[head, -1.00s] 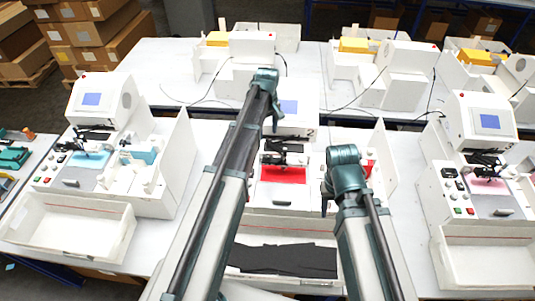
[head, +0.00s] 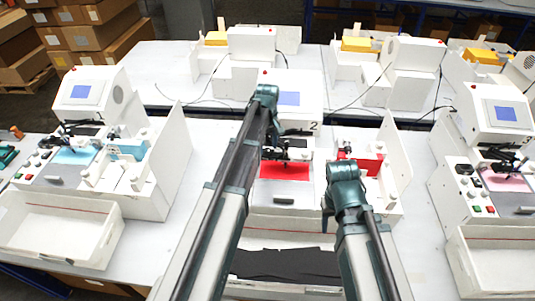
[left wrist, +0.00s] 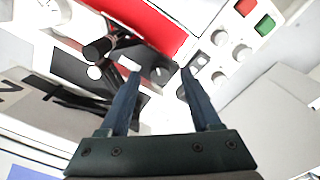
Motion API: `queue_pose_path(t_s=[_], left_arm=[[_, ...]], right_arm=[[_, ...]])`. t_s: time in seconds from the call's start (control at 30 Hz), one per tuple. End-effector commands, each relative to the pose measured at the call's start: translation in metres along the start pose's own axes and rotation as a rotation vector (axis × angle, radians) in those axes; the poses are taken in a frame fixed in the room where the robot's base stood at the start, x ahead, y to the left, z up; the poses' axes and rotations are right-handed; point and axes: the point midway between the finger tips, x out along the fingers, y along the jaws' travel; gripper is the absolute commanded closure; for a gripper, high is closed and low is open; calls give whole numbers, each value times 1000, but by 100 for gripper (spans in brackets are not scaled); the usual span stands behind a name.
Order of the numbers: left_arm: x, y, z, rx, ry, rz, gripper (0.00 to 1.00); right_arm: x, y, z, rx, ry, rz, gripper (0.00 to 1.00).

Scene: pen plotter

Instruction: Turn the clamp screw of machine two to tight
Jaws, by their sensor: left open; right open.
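Machine two (head: 300,82) stands in the middle of the head view, white, marked "2", with a blue screen and a red plate (head: 285,171). The red plate also shows in the left wrist view (left wrist: 145,18). A dark pen carriage (head: 287,153) stands over the plate in the head view. My left gripper (left wrist: 160,73) is open and points down at the carriage. A dark round knob (left wrist: 161,75) with a light mark, perhaps the clamp screw, shows between its fingertips; contact cannot be told. My right gripper (head: 328,215) is open, at the machine's front right, partly hidden by its arm.
Similar machines stand at left (head: 93,92) and right (head: 495,105). A white tray (head: 55,228) sits before the left one. Red and green buttons (left wrist: 256,16) and pale knobs (left wrist: 220,37) lie right of my left gripper. An upright white panel (head: 393,165) bounds machine two's right side.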

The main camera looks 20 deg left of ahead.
Motion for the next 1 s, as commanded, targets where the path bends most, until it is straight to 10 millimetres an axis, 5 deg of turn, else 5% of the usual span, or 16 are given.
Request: queue_pose_path(t_s=[0.37, 0.73, 1.0], left_arm=[[7, 0, 0, 0, 0, 0, 36], [7, 0, 0, 0, 0, 0, 100], [7, 0, 0, 7, 0, 0, 100]], right_arm=[[7, -1, 0, -1, 0, 0, 50], [7, -1, 0, -1, 0, 0, 50], [7, -1, 0, -1, 0, 0, 50]])
